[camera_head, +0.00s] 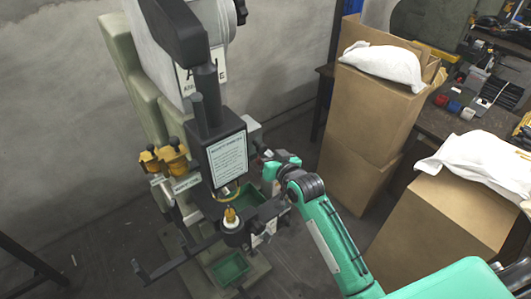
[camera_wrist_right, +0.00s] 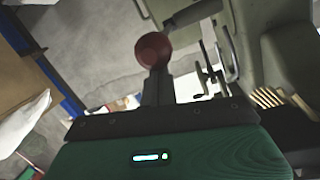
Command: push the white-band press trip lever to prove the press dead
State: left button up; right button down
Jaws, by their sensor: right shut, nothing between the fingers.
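The press (camera_head: 218,140) stands at left centre in the head view, with a dark head, a placard and a pale grey-green frame. In the right wrist view a lever (camera_wrist_right: 196,15) ends in a dark red ball knob (camera_wrist_right: 153,50). My right gripper (camera_wrist_right: 157,88) is shut and empty, its fingertips just at the knob in the picture. I cannot tell whether they touch it. In the head view my teal right arm reaches to the press's right side, where the head hides the fingertips and knob. A white band on this press is not clearly made out. My left gripper is out of view.
Yellow parts (camera_head: 165,158) sit on the press's left side and a green tray (camera_head: 229,267) lies at its base. Cardboard boxes (camera_head: 375,105) with white sacks stand right of my arm, beside a cluttered workbench (camera_head: 455,125). Floor shows between the press and boxes.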

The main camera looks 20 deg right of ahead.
jog(key=f+t+b, duration=0.1)
jog(key=f+b, duration=0.1)
jog(key=b, duration=0.1)
jog(key=f+t+b, duration=0.1)
jog(key=f+b, duration=0.2)
jog(key=shift+s+d+y, duration=0.1)
jog(key=shift+s+y, duration=0.1)
jog(key=shift+y, duration=0.1)
notch_tip(320, 180, down, 5)
jog(key=shift+w+r+b, duration=0.1)
jog(key=shift+r+b, duration=0.05)
jog(key=shift+b, duration=1)
jog(key=shift+a, duration=0.2)
notch_tip(320, 180, up, 6)
jog(key=w+d+f+p, duration=0.1)
jog(key=p, duration=0.3)
jog(key=f+b+v, duration=0.2)
jog(key=b+v, duration=0.1)
jog(key=v, duration=0.6)
jog(key=shift+s+d, duration=0.2)
jog(key=shift+s, duration=0.15)
